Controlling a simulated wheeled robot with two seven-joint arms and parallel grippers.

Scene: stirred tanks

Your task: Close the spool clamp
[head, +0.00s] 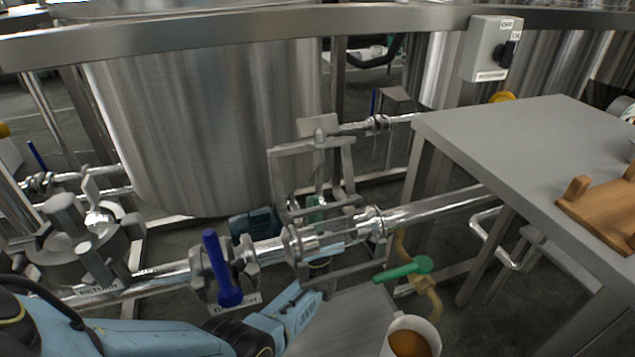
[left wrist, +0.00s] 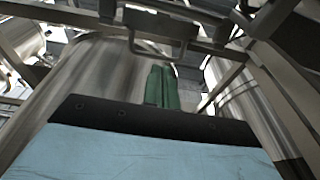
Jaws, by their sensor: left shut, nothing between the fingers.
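The spool (head: 335,236) is a clear, glassy length in the shiny horizontal pipe, with metal collars at both ends. A grey metal frame (head: 347,178), which looks like the clamp's swinging part, stands raised above and behind the spool, not folded over it. My left gripper reaches in from below; its green fingertips (head: 315,210) show behind the spool, near the frame's lower part, and the pipe partly hides the gripper. In the left wrist view the green fingers (left wrist: 162,88) are together and empty, beneath a grey bar with a loop. Touch cannot be told. My right gripper is not in view.
A blue-handled valve (head: 221,270) sits on the pipe left of the spool. A green-handled valve (head: 403,269) and a white cup (head: 411,338) of brown contents are at lower right. A grey table (head: 530,140) stands right; a large steel tank (head: 205,120) stands behind.

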